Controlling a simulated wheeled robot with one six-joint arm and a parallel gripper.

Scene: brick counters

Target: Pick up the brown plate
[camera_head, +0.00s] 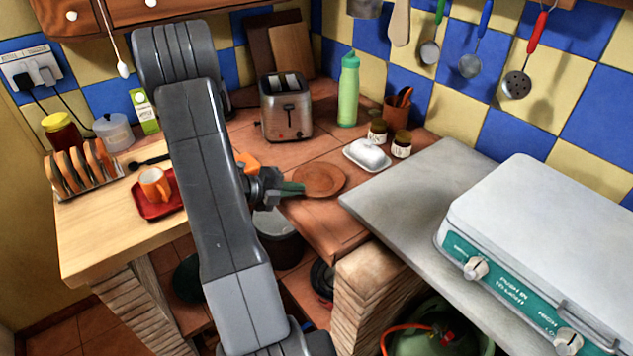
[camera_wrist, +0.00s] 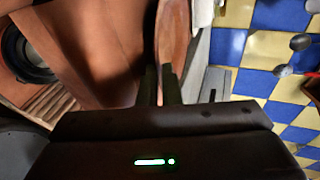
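The brown plate (camera_head: 320,179) is a round, shallow disc at the inner corner of the tiled counter, in the middle of the head view. In the wrist view the plate (camera_wrist: 173,35) shows steeply from the side and runs down to my fingers. My gripper (camera_head: 298,188) reaches the plate's left edge from the left. In the wrist view the fingers of my gripper (camera_wrist: 160,88) are close together, with the near rim of the plate in the narrow gap between them. I cannot tell whether the plate is raised off the counter.
A white butter dish (camera_head: 367,155) and two small jars stand right of the plate. A toaster (camera_head: 286,108) and a green bottle (camera_head: 348,90) are behind it. A grey worktop (camera_head: 420,190) with a white stove lies to the right. A dark bin (camera_head: 280,245) stands below.

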